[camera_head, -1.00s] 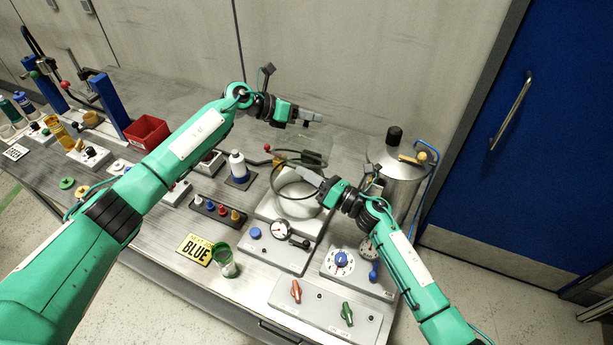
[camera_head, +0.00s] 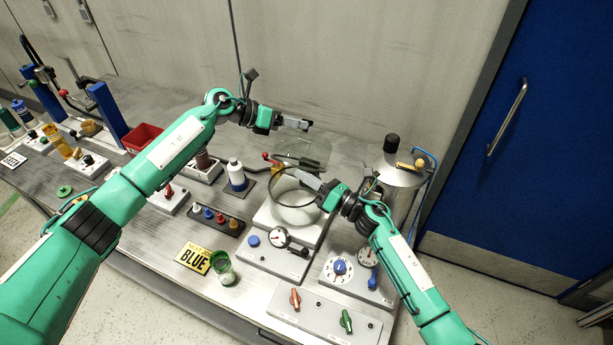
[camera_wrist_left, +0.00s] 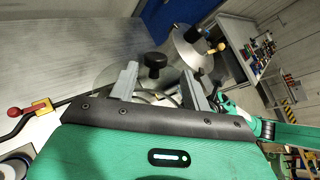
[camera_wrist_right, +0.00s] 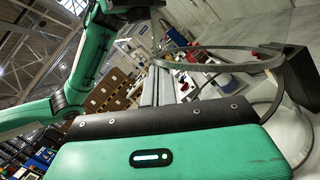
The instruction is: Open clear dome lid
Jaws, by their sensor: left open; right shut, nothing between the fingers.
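The clear dome lid (camera_head: 318,152) is a see-through piece standing tilted up behind the round vessel. The vessel (camera_head: 293,213) is a short clear cylinder with a dark rim on a white base. My left gripper (camera_head: 306,125) is open and empty, just above the lid's upper edge. In the left wrist view a black knob (camera_wrist_left: 154,62) shows beyond and between the open fingers. My right gripper (camera_head: 308,181) is shut with nothing in it, over the vessel's rim. In the right wrist view a thin ring-shaped rim (camera_wrist_right: 235,62) lies right of its fingers. Whether the fingers touch it is unclear.
A metal drum (camera_head: 400,175) with a black knob stands right of the vessel. A gauge block (camera_head: 275,250), a dial block (camera_head: 345,275) and a switch panel (camera_head: 325,312) lie in front. The bench behind is mostly bare.

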